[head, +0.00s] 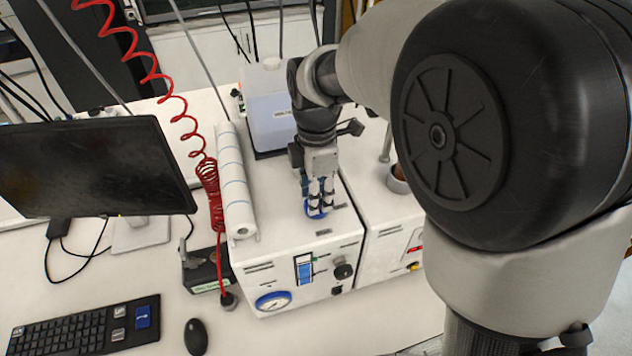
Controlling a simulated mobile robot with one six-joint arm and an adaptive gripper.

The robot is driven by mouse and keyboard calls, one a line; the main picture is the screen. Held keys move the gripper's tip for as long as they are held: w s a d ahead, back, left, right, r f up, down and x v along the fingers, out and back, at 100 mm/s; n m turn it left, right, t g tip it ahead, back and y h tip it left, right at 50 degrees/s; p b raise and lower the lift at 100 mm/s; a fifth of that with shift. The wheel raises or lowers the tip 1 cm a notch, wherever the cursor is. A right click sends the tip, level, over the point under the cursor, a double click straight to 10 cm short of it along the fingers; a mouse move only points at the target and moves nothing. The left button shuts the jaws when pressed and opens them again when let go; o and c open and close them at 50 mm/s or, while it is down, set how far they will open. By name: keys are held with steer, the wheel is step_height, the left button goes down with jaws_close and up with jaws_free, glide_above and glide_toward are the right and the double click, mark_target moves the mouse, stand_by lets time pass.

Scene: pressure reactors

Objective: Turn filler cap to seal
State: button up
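A blue filler cap (309,209) is on the top of the white reactor box (275,210), near its front right. My gripper (321,208) points down from above, with its fingertips right at the cap and partly covering it. The two fingers are a small distance apart. Whether they press on the cap, or only stand over or beside it, cannot be told at this size. The cap's thread and its seat are hidden.
A paper roll (234,185) lies on the box's left side. A clear jug (268,110) stands behind. A red coiled hose (208,185) hangs at the left. A second white unit (385,240) adjoins at right. A monitor (90,165) and keyboard (85,325) are at left.

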steer(key=shift+f, duration=0.15)
steer(key=shift+c, duration=0.3)
jaws_close()
